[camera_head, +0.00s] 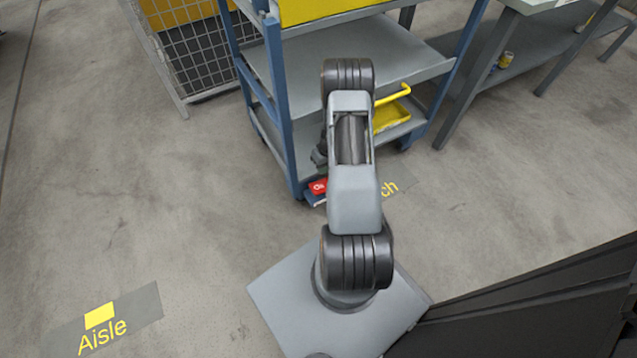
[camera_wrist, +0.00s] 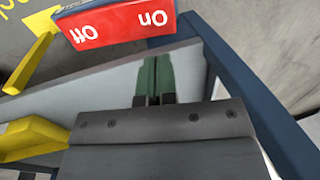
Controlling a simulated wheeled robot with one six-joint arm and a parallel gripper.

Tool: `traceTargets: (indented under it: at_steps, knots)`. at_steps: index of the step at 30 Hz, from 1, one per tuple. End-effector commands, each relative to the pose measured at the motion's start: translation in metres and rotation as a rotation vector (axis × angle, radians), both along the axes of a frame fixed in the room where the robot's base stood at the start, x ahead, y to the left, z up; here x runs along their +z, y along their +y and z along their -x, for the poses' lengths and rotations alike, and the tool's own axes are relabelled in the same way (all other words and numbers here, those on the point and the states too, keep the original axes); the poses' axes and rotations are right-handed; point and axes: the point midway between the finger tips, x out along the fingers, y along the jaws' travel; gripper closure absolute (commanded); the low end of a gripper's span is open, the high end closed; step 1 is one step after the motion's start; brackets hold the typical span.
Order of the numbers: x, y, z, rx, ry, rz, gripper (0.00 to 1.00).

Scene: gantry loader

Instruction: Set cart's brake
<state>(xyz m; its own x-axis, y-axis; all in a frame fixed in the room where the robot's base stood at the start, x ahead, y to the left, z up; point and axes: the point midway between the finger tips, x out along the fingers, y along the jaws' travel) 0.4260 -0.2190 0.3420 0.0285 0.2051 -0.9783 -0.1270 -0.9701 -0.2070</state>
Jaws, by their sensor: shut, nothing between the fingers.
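The cart (camera_head: 284,110) has blue posts and grey shelves, and its lower corner post (camera_wrist: 262,110) also shows in the wrist view. A red plate (camera_wrist: 118,22) marked "On" and "Off" is at its lower corner and appears upside down in the wrist view. It is a small red patch (camera_head: 319,187) in the head view, partly hidden by my arm. A yellow bar (camera_wrist: 30,65) shows beside the "Off" end. My gripper (camera_wrist: 153,62) is shut and empty, its green fingertips over the lower shelf close to the plate, apparently apart from it. My arm hides it in the head view.
A yellow tray (camera_head: 388,118) lies on the cart's lower shelf, and a yellow bin (camera_head: 315,10) is on top. A wire mesh panel (camera_head: 205,60) stands behind left, a workbench (camera_head: 500,50) to the right. The floor at left is clear around an "Aisle" mark (camera_head: 103,325).

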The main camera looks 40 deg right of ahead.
Motion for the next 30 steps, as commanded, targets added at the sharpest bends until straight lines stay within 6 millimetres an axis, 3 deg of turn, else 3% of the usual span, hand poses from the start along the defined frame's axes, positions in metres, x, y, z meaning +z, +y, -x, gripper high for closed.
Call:
traceTargets:
  at_steps: [11, 24, 30]
  knots:
    - [-0.005, -0.001, 0.001, -0.004, 0.002, -0.001, 1.0]
    - [-0.07, 0.012, 0.0, -0.004, 0.003, -0.002, 1.0]
    - [-0.09, 0.017, -0.001, -0.004, 0.002, -0.001, 1.0]
